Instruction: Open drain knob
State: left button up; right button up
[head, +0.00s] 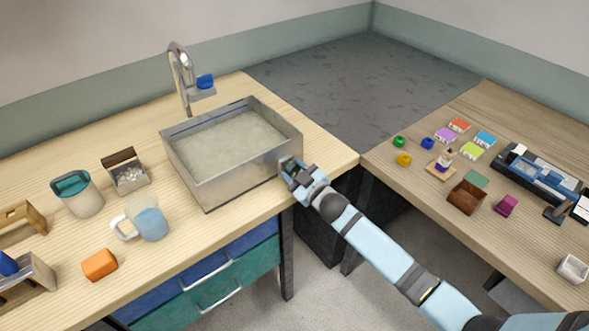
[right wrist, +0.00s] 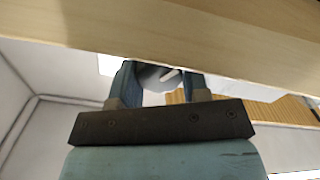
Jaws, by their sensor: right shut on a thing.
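The metal sink basin (head: 215,185) stands on the wooden counter and holds cloudy, greyish water. My right gripper (head: 288,168) reaches the basin's front right wall, near the corner. In the right wrist view its two fingers (right wrist: 155,88) are shut on a round grey drain knob (right wrist: 158,76) with a pale mark on its face. In the head view the gripper hides the knob. I cannot tell how far the knob is turned. My left gripper is not in view.
A faucet (head: 183,80) with a blue handle rises behind the basin. A second table (head: 440,215) on the right holds small coloured items; a gap separates the tables.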

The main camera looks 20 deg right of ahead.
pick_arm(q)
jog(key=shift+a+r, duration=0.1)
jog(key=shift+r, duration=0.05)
pick_arm(e)
jog(key=n, duration=0.6)
dwell(0.6)
jog(key=o, duration=0.9)
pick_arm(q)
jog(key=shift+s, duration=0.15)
pick_arm(e)
jog(key=shift+s+f, duration=0.2)
